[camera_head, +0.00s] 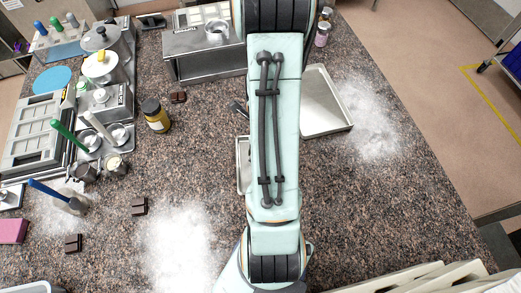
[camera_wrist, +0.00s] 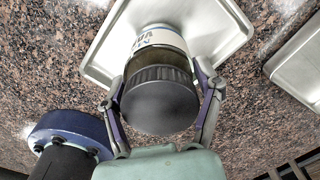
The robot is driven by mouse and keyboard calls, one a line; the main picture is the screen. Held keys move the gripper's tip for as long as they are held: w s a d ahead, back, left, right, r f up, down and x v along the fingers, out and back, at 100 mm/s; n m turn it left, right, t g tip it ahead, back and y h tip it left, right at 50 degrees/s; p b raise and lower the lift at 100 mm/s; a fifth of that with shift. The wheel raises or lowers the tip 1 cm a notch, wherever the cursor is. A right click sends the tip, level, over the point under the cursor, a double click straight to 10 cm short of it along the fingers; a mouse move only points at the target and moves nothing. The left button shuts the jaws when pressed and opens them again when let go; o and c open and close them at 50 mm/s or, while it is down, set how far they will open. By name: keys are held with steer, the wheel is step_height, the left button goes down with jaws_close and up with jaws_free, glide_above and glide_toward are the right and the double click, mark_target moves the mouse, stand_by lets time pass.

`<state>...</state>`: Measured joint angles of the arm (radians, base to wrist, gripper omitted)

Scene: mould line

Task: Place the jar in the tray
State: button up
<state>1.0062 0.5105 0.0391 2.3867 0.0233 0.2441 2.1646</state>
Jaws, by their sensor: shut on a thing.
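In the wrist view my gripper (camera_wrist: 162,97) is shut on a jar (camera_wrist: 158,88) with a dark ribbed lid and a white label, one finger on each side. The jar appears over a pale metal tray (camera_wrist: 218,32); I cannot tell whether its base touches the tray. In the head view my arm covers my gripper and the held jar. A shallow pale tray (camera_head: 325,105) shows right of my arm, and the edge of a narrower tray (camera_head: 243,165) shows to its left. I cannot match these surely to the wrist view.
Another tray (camera_wrist: 300,65) lies at the right of the wrist view. A dark-lidded jar with yellow contents (camera_head: 157,117) stands left of my arm. Dark chocolate pieces (camera_head: 139,206) and white powder (camera_head: 180,245) lie on the speckled counter. Pots and moulds crowd the left.

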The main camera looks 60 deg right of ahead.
steer(key=shift+f, duration=0.15)
steer(key=o, duration=1.2)
steer(key=shift+o, duration=0.2)
step_height(320, 180, up, 12)
steer(key=shift+r, duration=0.15)
steer(key=w+a+r+n, duration=0.2)
steer(key=a+r+n, duration=0.1)
steer(key=a+n, duration=0.55)
steer(key=w+a+r+n, duration=0.15)
steer(key=a+n, duration=0.45)
steer(key=n, duration=0.6)
steer(key=s+a+r+n, duration=0.1)
steer(key=a+n, duration=0.3)
steer(key=n, duration=0.4)
steer(key=s+a+r+n, duration=0.1)
steer(key=s+a+n, duration=0.3)
steer(key=n, duration=0.4)
steer(key=shift+s+a+r+n+y, duration=0.3)
steer(key=shift+a+r+n+y, duration=0.1)
steer(key=shift+a, duration=0.1)
